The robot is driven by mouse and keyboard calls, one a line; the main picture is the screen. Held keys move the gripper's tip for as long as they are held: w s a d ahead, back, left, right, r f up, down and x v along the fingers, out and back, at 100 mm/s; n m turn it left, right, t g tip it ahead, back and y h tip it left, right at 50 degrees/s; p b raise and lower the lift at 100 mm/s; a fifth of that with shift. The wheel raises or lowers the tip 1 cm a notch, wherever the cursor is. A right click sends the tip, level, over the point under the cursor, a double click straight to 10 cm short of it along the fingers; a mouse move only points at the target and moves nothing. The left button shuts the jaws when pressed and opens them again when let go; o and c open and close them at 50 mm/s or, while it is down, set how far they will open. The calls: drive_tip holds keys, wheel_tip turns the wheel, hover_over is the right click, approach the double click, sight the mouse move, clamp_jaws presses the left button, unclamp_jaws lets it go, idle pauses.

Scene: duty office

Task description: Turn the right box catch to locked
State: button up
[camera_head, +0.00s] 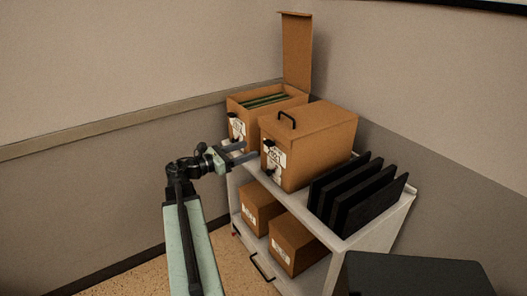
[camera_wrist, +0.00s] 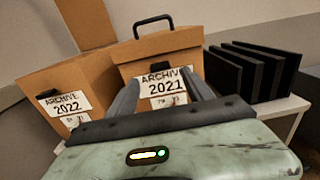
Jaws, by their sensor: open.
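The right box (camera_head: 318,147) is brown cardboard with a closed lid and a black handle on top. Its front carries an "ARCHIVE 2021" label, also seen on the box in the wrist view (camera_wrist: 187,56). A small dark catch (camera_head: 268,143) sits on its front near the label in the head view; its setting is too small to tell. My gripper (camera_head: 251,149) is open and empty, its fingers pointing at the box front. In the wrist view the fingers (camera_wrist: 160,78) stand apart on either side of the label. Whether they touch the box cannot be told.
The left box (camera_head: 240,103), labelled "ARCHIVE 2022", stands close by with its lid up and green files inside. Several black upright folders (camera_head: 357,191) stand right of the boxes on the white trolley (camera_head: 378,232). Two smaller boxes (camera_head: 297,242) sit on its lower shelf.

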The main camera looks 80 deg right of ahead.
sight(266, 144)
drive_tip(key=x, duration=0.7)
drive_tip(key=shift+s+d, duration=0.2)
drive_tip(key=shift+d, duration=0.05)
